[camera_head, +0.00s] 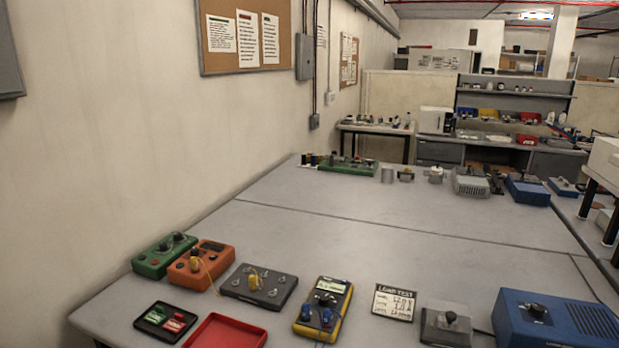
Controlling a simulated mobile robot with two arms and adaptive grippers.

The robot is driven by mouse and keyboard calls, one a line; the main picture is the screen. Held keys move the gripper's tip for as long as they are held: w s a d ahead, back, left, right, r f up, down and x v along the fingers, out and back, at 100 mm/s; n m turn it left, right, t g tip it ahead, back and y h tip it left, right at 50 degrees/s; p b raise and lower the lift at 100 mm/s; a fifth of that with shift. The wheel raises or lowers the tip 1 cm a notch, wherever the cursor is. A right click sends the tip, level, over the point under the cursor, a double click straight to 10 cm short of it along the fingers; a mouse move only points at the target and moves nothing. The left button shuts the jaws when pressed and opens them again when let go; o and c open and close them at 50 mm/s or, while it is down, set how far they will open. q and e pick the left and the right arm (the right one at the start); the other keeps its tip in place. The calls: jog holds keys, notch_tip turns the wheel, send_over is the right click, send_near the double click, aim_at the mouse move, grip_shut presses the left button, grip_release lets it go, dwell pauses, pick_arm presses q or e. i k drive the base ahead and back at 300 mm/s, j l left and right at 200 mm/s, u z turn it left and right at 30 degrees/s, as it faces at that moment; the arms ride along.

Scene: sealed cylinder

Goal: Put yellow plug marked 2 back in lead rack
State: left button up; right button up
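A yellow plug (253,281) stands on a dark grey board with several metal posts (276,293) at the front of the bench. Yellow lead (212,279) also shows at the orange box (188,269) to its left. The number 2 is too small to read on any plug. I cannot tell for sure which thing is the lead rack; a pale strip with small dark and coloured pieces (309,165) lies at the far left of the bench. Neither of my grippers is in view.
A green box (150,263), a black tray (153,331), a red tray (228,333), a yellow multimeter (339,290), a load test card (394,302) and a blue box (560,321) line the front. The middle of the bench (370,225) is clear. A wall bounds the left.

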aim_at(193, 262)
jog(key=i+j+z, duration=0.1)
jog(key=j, duration=0.3)
jog(key=i+j+z, duration=0.15)
jog(key=j, duration=0.25)
jog(key=i+j+z, duration=0.1)
jog(key=j, duration=0.3)
jog(key=i+j+z, duration=0.1)
jog(key=j, duration=0.35)
jog(key=i+j+z, duration=0.15)
jog(key=j, duration=0.3)
